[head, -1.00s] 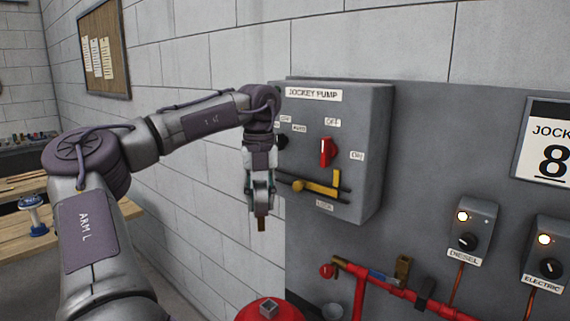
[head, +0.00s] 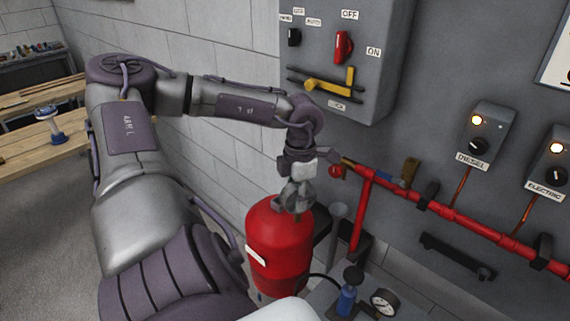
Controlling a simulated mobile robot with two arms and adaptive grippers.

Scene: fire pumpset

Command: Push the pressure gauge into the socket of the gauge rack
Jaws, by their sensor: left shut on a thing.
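A round pressure gauge (head: 384,302) with a white dial and dark rim shows at the bottom, on or just above a grey surface beside a blue cylinder with a dark top. I cannot make out the gauge rack's socket. My left gripper (head: 298,208) points down over the top of the red tank, left of and above the gauge and apart from it. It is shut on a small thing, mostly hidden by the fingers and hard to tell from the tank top. My right gripper is not in view.
The red tank (head: 278,245) stands below my left gripper. A red pipe (head: 458,214) runs along the wall, close to its right. The grey jockey pump box (head: 370,50) juts out above. A wooden bench (head: 45,140) stands far left.

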